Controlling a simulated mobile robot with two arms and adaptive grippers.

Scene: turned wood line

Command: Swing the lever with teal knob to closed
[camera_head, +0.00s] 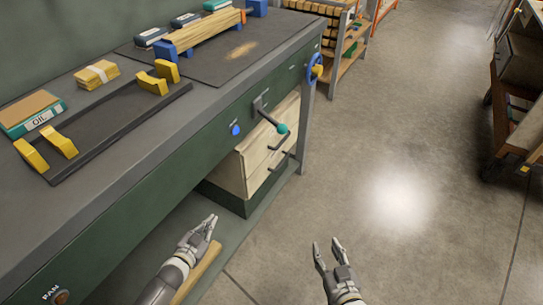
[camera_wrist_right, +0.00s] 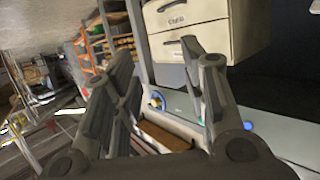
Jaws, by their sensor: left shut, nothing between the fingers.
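The lever with the teal knob (camera_head: 282,128) is on the green front panel of the workbench. Its dark arm (camera_head: 266,115) slants down to the right from a mount on the panel, and the knob is at its lower end. My left gripper (camera_head: 213,222) is shut and empty, below and left of the knob and apart from it. My right gripper (camera_head: 327,245) is open and empty above the floor, below and right of the knob. In the right wrist view its two fingers (camera_wrist_right: 165,75) stand wide apart with nothing between them.
A blue button (camera_head: 236,130) is left of the lever, and a blue and yellow handwheel (camera_head: 315,68) is to its right. Cream drawers (camera_head: 258,160) with dark handles are below the lever. The workbench top (camera_head: 205,90) holds a rail and boxes.

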